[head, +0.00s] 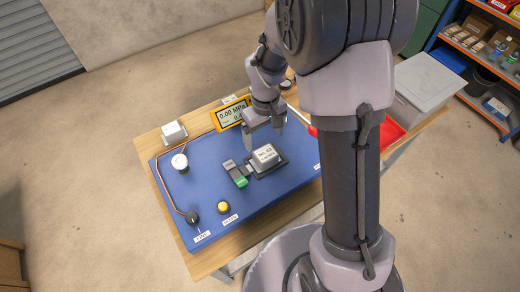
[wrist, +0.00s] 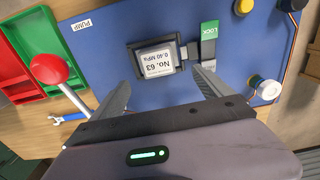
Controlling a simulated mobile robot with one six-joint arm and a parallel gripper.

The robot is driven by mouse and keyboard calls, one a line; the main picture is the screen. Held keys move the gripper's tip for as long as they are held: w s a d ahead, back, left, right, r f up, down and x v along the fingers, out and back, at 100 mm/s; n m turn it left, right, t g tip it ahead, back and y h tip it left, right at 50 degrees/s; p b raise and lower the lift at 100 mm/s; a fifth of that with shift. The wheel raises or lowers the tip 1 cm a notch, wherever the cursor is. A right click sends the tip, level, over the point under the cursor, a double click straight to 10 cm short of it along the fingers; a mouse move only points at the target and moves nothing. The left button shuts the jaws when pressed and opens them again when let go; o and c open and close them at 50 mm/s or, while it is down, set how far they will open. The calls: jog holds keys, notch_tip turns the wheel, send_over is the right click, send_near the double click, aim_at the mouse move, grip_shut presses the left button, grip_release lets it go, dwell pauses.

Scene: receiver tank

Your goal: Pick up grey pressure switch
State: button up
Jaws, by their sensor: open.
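The grey pressure switch (head: 265,156) is a small box with a white label, reading "No. 63, 0.40 MPa" in the wrist view (wrist: 157,60). It sits in a dark holder on the blue panel (head: 205,180). A green lever marked LOCK (wrist: 208,42) is beside it, joined to a grey slide piece. My gripper (head: 265,137) is open and empty, just behind the switch in the head view. In the wrist view its fingers (wrist: 161,78) point toward the switch, spread wider than its label. The fingers appear apart from the switch.
A yellow button (head: 223,206), a black knob (head: 192,218), a white-topped round part (head: 180,162) and a pressure display (head: 232,114) surround the panel's middle. A red ball-topped lever (wrist: 50,68) and a blue wrench (wrist: 72,117) are left in the wrist view, by red and green trays.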

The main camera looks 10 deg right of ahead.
send_over(266, 153)
jog(key=f, duration=0.3)
jog(key=f+b, duration=0.1)
jog(key=shift+a+f, duration=0.15)
jog(key=shift+a, duration=0.2)
jog(key=f, duration=0.2)
jog(key=f+b, duration=0.1)
jog(key=f, duration=0.1)
jog(key=f+b, duration=0.1)
jog(key=shift+d+f, duration=0.3)
jog(key=shift+f, duration=0.1)
jog(key=shift+s+r, duration=0.1)
jog(key=shift+c, duration=1.3)
grip_shut()
